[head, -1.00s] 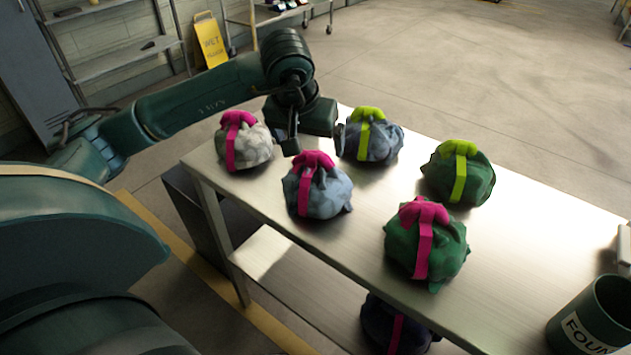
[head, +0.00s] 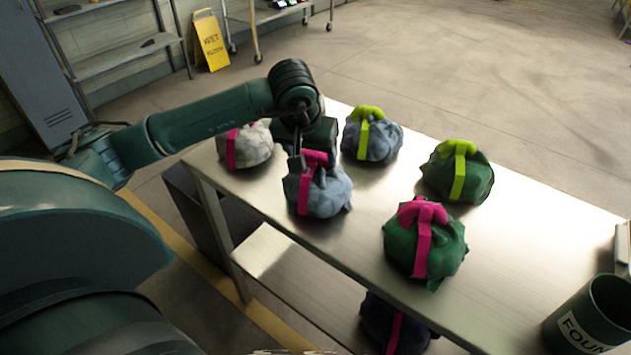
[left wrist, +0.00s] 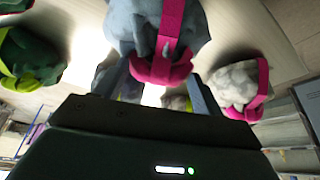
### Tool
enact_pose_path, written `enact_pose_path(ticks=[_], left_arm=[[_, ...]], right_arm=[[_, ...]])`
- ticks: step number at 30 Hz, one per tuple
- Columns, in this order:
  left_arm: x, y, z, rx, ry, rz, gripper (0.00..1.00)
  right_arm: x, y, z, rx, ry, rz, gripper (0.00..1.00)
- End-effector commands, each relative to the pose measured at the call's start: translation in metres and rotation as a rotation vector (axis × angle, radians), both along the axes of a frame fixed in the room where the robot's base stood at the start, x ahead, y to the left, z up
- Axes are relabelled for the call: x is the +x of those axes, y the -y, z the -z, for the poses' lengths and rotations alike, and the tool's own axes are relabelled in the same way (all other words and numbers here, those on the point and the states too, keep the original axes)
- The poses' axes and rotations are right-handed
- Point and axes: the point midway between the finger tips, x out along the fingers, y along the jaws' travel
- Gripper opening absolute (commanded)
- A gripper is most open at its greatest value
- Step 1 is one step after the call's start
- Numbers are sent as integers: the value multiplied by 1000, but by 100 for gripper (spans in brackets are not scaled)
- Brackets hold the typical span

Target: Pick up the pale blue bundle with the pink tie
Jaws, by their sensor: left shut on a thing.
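The pale blue bundle (head: 326,196) with a pink tie sits on the near side of the metal table (head: 515,265), left of the middle. My left gripper (head: 311,161) is over its top, shut on the pink tie and pointing down, hiding part of the knot. In the left wrist view the fingers (left wrist: 160,76) flank the pink knot, with the pale blue bundle (left wrist: 125,25) beyond. The bundle appears to rest on the table. My right gripper is not in view.
A white-grey bundle with a pink tie (head: 254,150) is close on the left. A blue-grey bundle with a lime tie (head: 385,143) is close behind. Two green bundles (head: 476,180) (head: 447,262) are to the right. A dark green bin (head: 595,318) is at the lower right.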

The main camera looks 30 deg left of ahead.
Motion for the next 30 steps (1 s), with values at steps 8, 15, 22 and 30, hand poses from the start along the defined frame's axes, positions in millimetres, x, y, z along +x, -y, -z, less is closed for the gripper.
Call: enact_pose_path(ticks=[8, 15, 22, 30], left_arm=[[0, 0, 0, 0, 0, 0, 38], [0, 0, 0, 0, 1, 0, 18], [1, 0, -2, 0, 4, -1, 15], [2, 0, -32, 0, 10, -1, 15]], right_arm=[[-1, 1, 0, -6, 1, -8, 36], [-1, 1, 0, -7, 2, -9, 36], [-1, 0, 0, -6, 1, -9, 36], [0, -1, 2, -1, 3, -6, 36]])
